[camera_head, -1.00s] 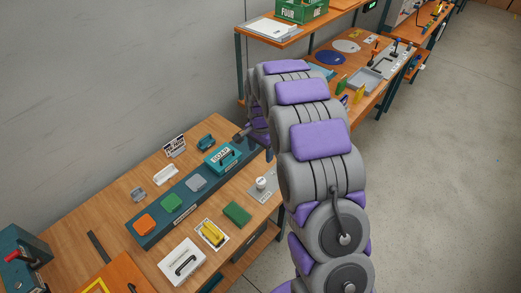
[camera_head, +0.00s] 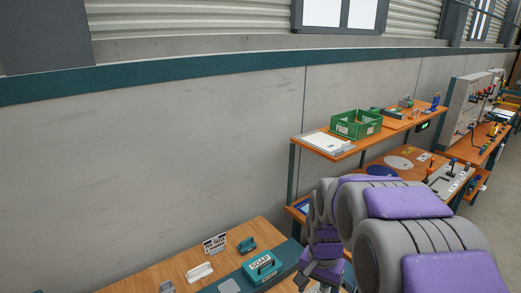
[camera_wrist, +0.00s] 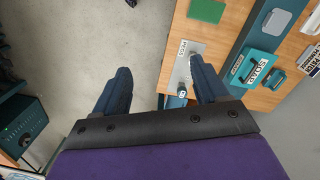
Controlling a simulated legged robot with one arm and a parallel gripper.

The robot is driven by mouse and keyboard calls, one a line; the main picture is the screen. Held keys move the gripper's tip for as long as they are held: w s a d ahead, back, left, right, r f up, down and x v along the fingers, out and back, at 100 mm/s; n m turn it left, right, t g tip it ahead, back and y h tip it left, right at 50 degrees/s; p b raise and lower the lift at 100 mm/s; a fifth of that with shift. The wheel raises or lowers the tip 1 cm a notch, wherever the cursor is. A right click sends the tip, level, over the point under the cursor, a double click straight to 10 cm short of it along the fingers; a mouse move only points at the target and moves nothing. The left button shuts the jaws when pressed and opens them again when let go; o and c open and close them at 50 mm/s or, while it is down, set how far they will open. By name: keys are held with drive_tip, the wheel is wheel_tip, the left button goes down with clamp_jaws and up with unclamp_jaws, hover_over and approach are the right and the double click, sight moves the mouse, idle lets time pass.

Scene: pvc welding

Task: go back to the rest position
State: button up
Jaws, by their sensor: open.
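My gripper (camera_wrist: 160,72) is open in the wrist view, its two dark fingers spread wide with nothing held between them. It is over the edge of the wooden bench (camera_wrist: 172,62), with grey floor under the left finger. A small white-topped item on a grey plate marked PEGS (camera_wrist: 187,60) shows beside the right finger, partly hidden by it. In the head view my arm covers the lower right, bent over the bench, and its end is low in the picture, partly hidden.
A teal SOAP box (camera_head: 263,267) sits on the bench, with a white holder (camera_head: 200,272) and a small sign (camera_head: 215,244) nearby. A green crate (camera_head: 356,124) stands on a shelf at right. A concrete wall (camera_head: 150,165) runs behind. A teal cabinet (camera_wrist: 22,130) is at lower left in the wrist view.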

drive_tip(key=s+r+n+g+b, duration=0.1)
drive_tip(key=s+n, duration=0.5)
drive_tip(key=s, duration=2.1)
drive_tip(key=shift+r+b, duration=0.6)
drive_tip(key=shift+r, duration=0.1)
